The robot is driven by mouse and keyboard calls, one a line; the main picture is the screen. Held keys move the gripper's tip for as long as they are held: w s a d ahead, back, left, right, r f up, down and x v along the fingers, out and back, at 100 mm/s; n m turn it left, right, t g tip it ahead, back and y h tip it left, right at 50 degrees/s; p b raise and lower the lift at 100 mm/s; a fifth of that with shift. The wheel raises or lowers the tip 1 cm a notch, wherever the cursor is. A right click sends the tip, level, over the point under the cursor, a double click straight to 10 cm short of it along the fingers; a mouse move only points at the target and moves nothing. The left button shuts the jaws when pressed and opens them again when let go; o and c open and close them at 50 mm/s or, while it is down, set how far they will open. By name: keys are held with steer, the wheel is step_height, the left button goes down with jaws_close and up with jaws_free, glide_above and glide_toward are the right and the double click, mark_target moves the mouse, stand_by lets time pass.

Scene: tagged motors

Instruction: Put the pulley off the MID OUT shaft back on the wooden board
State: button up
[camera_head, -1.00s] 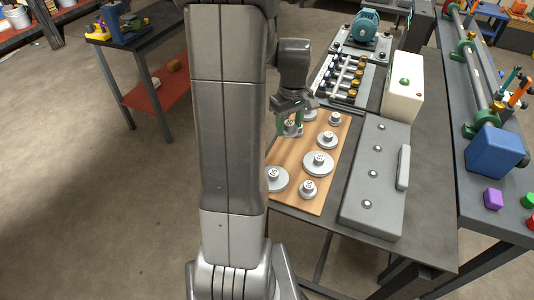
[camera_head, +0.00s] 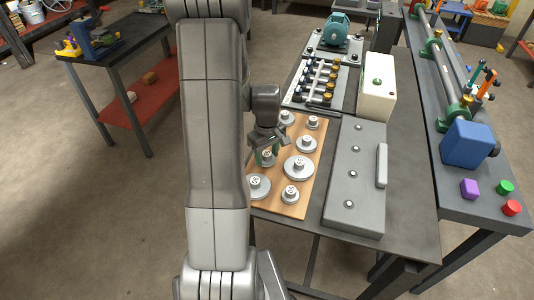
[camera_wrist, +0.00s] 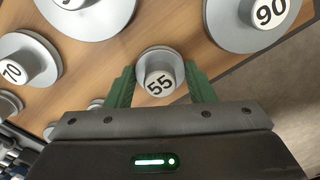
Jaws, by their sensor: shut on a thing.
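My gripper (camera_head: 266,157) is over the left part of the wooden board (camera_head: 276,209). In the wrist view its green fingers (camera_wrist: 161,88) are shut on the hub of a small grey pulley (camera_wrist: 159,75) marked 55. The pulley is at or just above the board; I cannot tell whether it touches. Other grey pulleys stand on the board, among them one marked 90 (camera_wrist: 252,22) and one marked 70 (camera_wrist: 25,62). The MID OUT shaft is not readable; several shafts sit in the rack (camera_head: 316,82) behind the board.
A grey cover with a handle (camera_head: 355,185) lies right of the board. A pale box with a green button (camera_head: 377,87) and a teal motor (camera_head: 335,31) stand farther back. Neighbouring pulleys stand close around my gripper.

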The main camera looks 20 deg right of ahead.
mark_target(267, 154)
steer(key=shift+f, duration=0.15)
steer(key=o, duration=1)
steer(key=shift+o, duration=0.2)
step_height(267, 154, up, 12)
steer(key=shift+r, duration=0.2)
